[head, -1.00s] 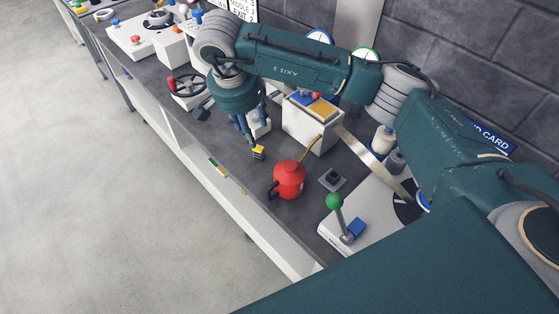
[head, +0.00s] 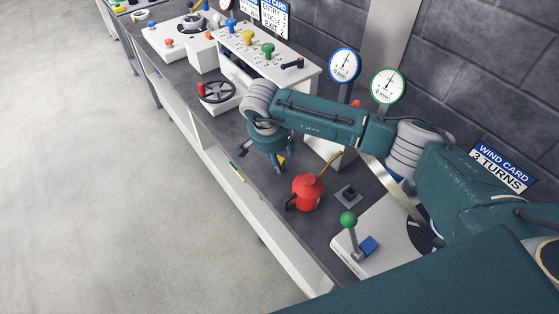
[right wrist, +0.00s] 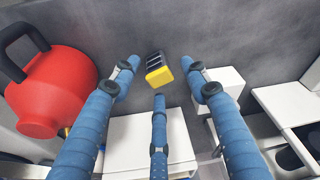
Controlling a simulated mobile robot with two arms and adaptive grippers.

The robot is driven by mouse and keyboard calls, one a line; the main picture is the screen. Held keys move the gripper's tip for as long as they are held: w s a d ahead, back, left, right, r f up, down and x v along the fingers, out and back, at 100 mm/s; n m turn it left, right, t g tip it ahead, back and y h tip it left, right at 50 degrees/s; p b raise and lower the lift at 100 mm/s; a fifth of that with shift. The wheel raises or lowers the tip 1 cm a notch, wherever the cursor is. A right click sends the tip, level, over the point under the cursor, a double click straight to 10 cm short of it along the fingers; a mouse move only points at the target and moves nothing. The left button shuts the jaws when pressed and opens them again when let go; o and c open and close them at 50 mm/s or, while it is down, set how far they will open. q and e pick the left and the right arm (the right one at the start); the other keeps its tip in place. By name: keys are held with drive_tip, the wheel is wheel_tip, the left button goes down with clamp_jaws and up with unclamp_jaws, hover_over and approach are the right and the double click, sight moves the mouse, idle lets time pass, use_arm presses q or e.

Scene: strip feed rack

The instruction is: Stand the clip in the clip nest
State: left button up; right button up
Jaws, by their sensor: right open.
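The clip is a small yellow and black block. In the head view only a yellow bit of the clip (head: 282,160) shows among my right gripper's fingers. In the right wrist view the whole clip (right wrist: 157,70) lies on the dark bench top, just beyond and between the open fingertips. My right gripper (head: 279,166) is open and empty, pointing down over the bench; its three blue fingers (right wrist: 160,82) are spread. A small grey plate with a black block (head: 348,195) on the bench looks like the clip nest. My left gripper is out of view.
A red oil can (head: 308,192) with a yellow spout stands close to the right gripper. A white base with a green-knobbed lever (head: 349,219) is nearer. A handwheel (head: 216,92) and a white panel with coloured knobs (head: 290,70) stand farther along.

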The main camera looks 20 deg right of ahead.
drive_tip(key=c, duration=1.1)
clamp_jaws()
drive_tip(key=shift+r, duration=0.2)
